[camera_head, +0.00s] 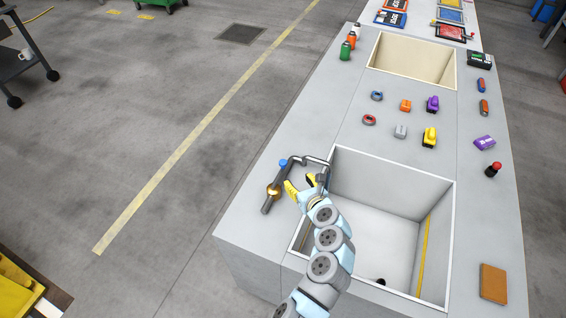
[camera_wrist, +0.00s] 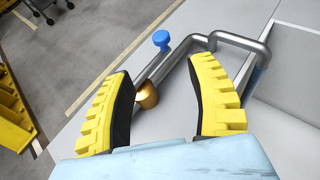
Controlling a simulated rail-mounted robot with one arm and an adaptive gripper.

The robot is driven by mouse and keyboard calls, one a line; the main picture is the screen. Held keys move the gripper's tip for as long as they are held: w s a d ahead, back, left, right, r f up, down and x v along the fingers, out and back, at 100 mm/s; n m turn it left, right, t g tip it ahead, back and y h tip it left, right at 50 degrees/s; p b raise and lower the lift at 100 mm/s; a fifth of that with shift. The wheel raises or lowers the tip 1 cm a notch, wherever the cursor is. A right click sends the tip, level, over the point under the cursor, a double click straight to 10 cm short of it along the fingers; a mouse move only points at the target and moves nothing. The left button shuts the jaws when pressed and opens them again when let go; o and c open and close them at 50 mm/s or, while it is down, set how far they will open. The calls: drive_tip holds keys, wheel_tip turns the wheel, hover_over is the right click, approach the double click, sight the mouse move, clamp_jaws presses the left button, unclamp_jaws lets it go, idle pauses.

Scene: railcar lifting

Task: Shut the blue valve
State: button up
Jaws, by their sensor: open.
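The blue valve (camera_head: 283,163) is a small blue knob on a grey metal pipe (camera_head: 268,205) at the left edge of the sink (camera_head: 440,215). In the wrist view the blue valve (camera_wrist: 161,39) stands up from the pipe, beyond my fingertips. A brass-coloured fitting (camera_wrist: 148,95) sits lower on the pipe, partly hidden by a finger. My gripper (camera_head: 290,184), with yellow ribbed fingers, is open and empty beside the pipe. In the wrist view my gripper (camera_wrist: 163,62) spreads its fingers to either side of the pipe, short of the valve.
The pipe bends over the sink's rim, close to my right finger. A black drain (camera_head: 381,282) shows in the sink. Several small coloured parts lie behind it. A brown block (camera_head: 493,283) lies to the right. The counter left of the pipe is narrow.

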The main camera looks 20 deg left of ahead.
drive_tip(key=b, duration=0.1)
approach(284, 162)
drive_tip(key=x, duration=0.4)
drive_tip(key=shift+a, duration=0.2)
drive_tip(key=shift+w+a+f+b, duration=0.2)
drive_tip(key=shift+a+f+b, duration=0.05)
drive_tip(key=shift+f+b, duration=0.1)
drive_tip(key=shift+b+x, duration=1.4)
drive_tip(key=shift+x, duration=1.15)
drive_tip(key=shift+r, duration=0.15)
clamp_jaws()
